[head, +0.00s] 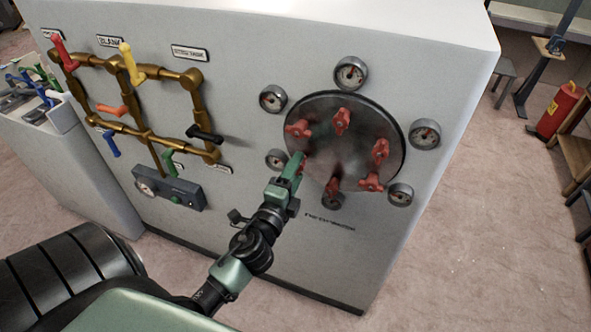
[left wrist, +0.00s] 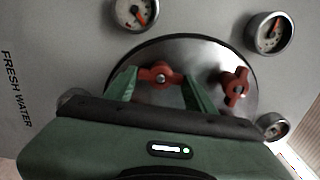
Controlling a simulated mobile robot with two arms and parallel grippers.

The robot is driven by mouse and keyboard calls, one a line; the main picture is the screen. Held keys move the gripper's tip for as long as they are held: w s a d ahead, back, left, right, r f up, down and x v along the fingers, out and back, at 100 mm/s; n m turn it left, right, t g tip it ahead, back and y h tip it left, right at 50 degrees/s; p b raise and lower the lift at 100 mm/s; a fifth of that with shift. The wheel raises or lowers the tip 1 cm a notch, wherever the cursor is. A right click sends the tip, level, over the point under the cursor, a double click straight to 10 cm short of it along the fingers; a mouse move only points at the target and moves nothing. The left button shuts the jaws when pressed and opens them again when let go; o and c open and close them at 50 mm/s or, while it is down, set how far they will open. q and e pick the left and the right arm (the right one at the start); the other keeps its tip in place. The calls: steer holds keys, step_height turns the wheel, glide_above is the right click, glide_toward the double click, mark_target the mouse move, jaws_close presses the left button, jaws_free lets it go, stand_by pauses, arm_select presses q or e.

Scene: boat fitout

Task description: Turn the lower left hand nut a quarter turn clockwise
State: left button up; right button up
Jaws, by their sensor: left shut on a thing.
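A round dark metal plate (head: 352,153) on the face of the grey cabinet carries several red wing nuts in a ring. My left gripper (head: 299,164) reaches up to the plate's lower left edge and is shut on the lower left nut (head: 302,156), which it partly hides in the head view. In the left wrist view this red nut (left wrist: 161,75) lies between the two green fingers of my gripper (left wrist: 161,88), its wings roughly sideways. A neighbouring red nut (left wrist: 235,86) stands free to the right there. My right gripper is not in view.
Round gauges ring the plate, one (head: 277,160) close to my left gripper and another (head: 332,200) below. Brass pipes (head: 135,130) with coloured valve handles are on the left of the panel. A red extinguisher (head: 560,108) stands far right; the floor beside the cabinet is open.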

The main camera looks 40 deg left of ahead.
arm_select(q)
steer(key=shift+m, duration=0.3)
steer(key=o, duration=1.4)
steer(key=b+v, duration=0.2)
steer(key=v, duration=0.5)
steer(key=shift+s+d+b, duration=0.15)
steer(key=shift+s+b, duration=0.15)
steer(key=shift+s, duration=0.1)
